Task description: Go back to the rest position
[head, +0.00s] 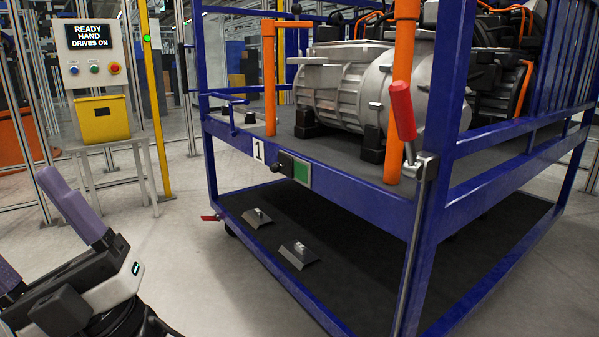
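My gripper (24,222) is at the lower left of the head view. Its two purple fingers stand well apart, with nothing seen between them. One finger is partly cut off by the left edge. The gripper is apart from the blue cart (352,205), which stands to its right. The cart carries a grey metal drive unit (345,92) on its upper deck. A lever with a red handle (402,110) stands at the cart's near corner post, leaning to the left.
A control stand with a display reading "READY HAND DRIVES ON" (90,37) and a yellow box (102,119) stands behind my gripper. Orange posts (269,80) rise from the cart. Two small metal blocks (299,254) lie on its lower shelf. Bare floor (195,265) separates gripper and cart.

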